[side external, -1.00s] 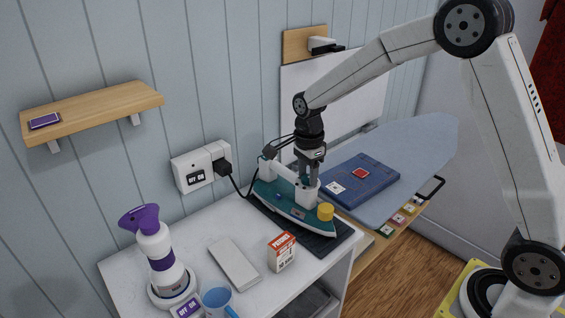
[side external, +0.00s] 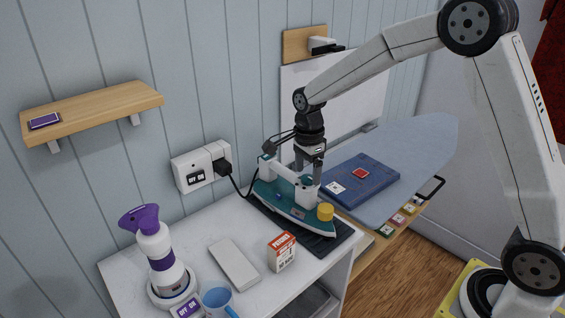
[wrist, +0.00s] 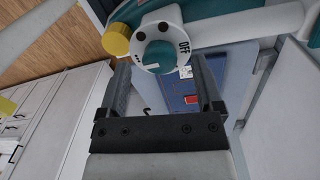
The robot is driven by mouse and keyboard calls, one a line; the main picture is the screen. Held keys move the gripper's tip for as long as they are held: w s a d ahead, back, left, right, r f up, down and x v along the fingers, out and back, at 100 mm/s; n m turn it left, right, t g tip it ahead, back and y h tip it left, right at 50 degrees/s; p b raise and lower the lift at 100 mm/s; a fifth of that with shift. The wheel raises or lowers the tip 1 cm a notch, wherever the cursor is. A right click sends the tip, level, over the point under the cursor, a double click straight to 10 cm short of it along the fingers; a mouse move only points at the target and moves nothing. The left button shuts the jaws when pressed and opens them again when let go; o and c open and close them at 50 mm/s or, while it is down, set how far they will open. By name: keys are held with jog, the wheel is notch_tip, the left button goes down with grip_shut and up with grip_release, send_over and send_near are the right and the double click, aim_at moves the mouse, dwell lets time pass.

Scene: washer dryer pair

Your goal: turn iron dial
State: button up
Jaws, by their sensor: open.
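The teal and white iron (side external: 285,205) rests on a dark mat on the white cabinet top, with a yellow cap (side external: 325,212) at its front end. In the wrist view, the iron's dial (wrist: 160,57) has a white face with dark dots and the word OFF beside it. My gripper (wrist: 160,68) is open and empty, its two fingers on either side of the dial and apart from it in that view. In the side view my gripper (side external: 308,172) points down behind the iron's handle. The dial cannot be made out there.
A blue ironing board (side external: 425,150) with a folded dark blue cloth (side external: 362,182) lies to the right. A cord runs to the wall socket.

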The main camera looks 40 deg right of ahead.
aim_at(311, 179)
jog(key=shift+w+r, duration=0.15)
jog(key=shift+r, duration=3.35)
jog(key=shift+s+f+n, duration=0.45)
jog(key=shift+s+n, duration=0.25)
jog(key=shift+n, duration=0.2)
jog(key=s+f+n+t, duration=0.1)
jog(key=s+f+n, duration=0.3)
jog(key=s+n, duration=0.4)
jog(key=s+a+f+n+t, duration=0.1)
jog(key=s+f+n+t, duration=0.1)
jog(key=s+n, duration=0.6)
jog(key=shift+s+a+f+n, duration=0.35)
jog(key=shift+f+n, duration=0.55)
jog(key=shift+n, duration=0.2)
